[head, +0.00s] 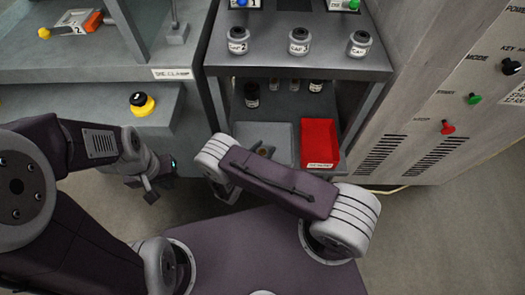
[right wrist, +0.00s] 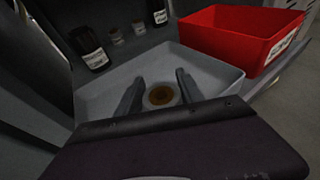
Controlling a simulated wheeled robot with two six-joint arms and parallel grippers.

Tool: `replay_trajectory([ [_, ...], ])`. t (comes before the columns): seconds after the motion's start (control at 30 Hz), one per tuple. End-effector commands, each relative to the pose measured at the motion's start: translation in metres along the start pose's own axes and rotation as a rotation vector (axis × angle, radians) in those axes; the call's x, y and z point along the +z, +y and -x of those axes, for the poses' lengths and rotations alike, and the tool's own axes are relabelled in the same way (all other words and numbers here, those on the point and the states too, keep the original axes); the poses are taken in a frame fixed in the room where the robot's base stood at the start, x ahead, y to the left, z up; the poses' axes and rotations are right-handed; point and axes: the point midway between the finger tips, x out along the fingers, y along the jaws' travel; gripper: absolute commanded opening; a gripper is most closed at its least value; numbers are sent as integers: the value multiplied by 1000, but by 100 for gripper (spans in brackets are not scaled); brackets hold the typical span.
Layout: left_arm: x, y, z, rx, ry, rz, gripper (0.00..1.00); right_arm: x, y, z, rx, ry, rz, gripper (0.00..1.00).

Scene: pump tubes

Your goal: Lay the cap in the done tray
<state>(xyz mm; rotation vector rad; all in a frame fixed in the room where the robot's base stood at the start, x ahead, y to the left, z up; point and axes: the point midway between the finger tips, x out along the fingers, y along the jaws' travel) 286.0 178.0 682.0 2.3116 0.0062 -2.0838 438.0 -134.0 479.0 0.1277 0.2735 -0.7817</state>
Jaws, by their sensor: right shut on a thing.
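My right gripper (right wrist: 158,90) is shut on a round pale cap (right wrist: 161,96) with a brown centre. In the right wrist view the cap sits between the two dark fingers, over the light grey tray (right wrist: 218,73). I cannot tell whether the cap touches the tray floor. The grey tray also shows in the head view (head: 281,131), partly hidden by my right arm. No label on it is readable. My left gripper (head: 142,184) hangs at the left, away from the tray; its finger opening is too small to judge.
A red bin (head: 319,142) with a white label stands just right of the grey tray. Dark bottles (head: 252,95) and small jars stand behind it. Labelled jars (head: 299,41) stand on the shelf above. A yellow-and-black button (head: 141,103) is on the left bench.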

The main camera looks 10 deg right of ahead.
Motion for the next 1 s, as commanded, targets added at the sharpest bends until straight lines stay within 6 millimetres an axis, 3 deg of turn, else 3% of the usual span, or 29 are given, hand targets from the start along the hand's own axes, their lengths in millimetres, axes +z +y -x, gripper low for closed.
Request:
replay_trajectory([
  [0.27, 0, 0, -4, 0, 0, 0, 0, -4, -1, -2, 1, 0, 0, 0],
  [0.3, 0, 0, -4, 0, 0, 0, 0, -5, -1, -2, 1, 0, 0, 47],
  [0.37, 0, 0, -3, 0, 0, 0, 0, -4, -1, -2, 1, 0, 0, 64],
  [0.4, 0, 0, -3, 0, 0, 0, 0, -4, -1, -2, 1, 0, 0, 66],
  [0.77, 0, 0, 0, 0, 0, 0, 0, -2, 0, 3, 4, 0, 0, 66],
  [1.0, -1, 0, 9, 0, 0, 0, 0, -1, 1, 51, 7, -1, 0, 66],
])
